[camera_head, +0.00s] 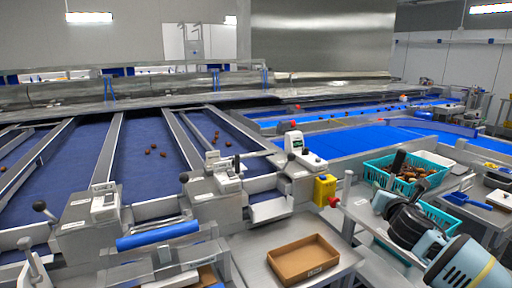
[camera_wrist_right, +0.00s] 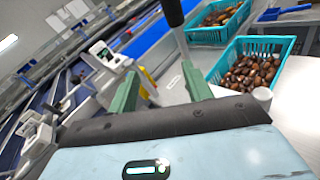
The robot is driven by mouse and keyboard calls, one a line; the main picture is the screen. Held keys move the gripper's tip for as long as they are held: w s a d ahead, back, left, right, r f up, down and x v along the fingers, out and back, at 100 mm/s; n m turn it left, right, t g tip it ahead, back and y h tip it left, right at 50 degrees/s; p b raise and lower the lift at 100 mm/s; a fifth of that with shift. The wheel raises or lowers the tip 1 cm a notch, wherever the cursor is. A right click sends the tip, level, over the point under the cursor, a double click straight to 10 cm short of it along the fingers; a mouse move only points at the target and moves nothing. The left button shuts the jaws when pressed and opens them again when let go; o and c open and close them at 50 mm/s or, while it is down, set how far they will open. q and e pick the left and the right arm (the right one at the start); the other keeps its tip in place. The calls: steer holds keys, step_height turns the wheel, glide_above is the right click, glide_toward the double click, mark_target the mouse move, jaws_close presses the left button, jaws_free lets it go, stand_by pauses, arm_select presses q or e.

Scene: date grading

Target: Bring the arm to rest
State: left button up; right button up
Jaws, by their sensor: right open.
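My right arm comes in from the lower right of the head view. Its gripper (camera_head: 384,203) hangs above the grey side table, near the teal crate of dates (camera_head: 373,179). In the wrist view the two green fingers of my right gripper (camera_wrist_right: 161,88) are spread apart with nothing held between them. A black-handled metal rod (camera_wrist_right: 173,12) stands beyond the fingers; I cannot tell whether it touches them. The fingertips are hard to make out in the head view. My left gripper is not in view.
An empty brown tray (camera_head: 303,277) lies on the front table. Dates fill two teal crates in the wrist view, one near (camera_wrist_right: 238,50) and one farther (camera_wrist_right: 203,38). A yellow box (camera_head: 325,190) and sorting machine lie left of the arm. Blue belts (camera_head: 385,142) run behind.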

steer(key=s+a+f+m+g+y, duration=0.1)
steer(key=s+a+f+m+y, duration=0.1)
steer(key=s+a+f+m, duration=0.5)
steer(key=s+a+f+g+y, duration=0.15)
steer(key=s+a+f, duration=0.25)
steer(key=f, duration=0.8)
steer(key=s+a+f+m+g+y, duration=0.1)
steer(key=s+a+f+m+y, duration=0.25)
steer(key=s+a+f, duration=0.4)
steer(key=s+f+m+g, duration=0.1)
steer(key=s+f+m, duration=0.3)
steer(key=s, duration=0.4)
steer(key=s+f+m+g, duration=0.1)
steer(key=s+f+m, duration=0.3)
steer(key=s+m, duration=0.3)
steer(key=s+a+f+m+g, duration=0.1)
steer(key=s+f+m, duration=0.4)
steer(key=s, duration=0.6)
steer(key=shift+m, duration=0.45)
steer(key=shift+a, duration=0.1)
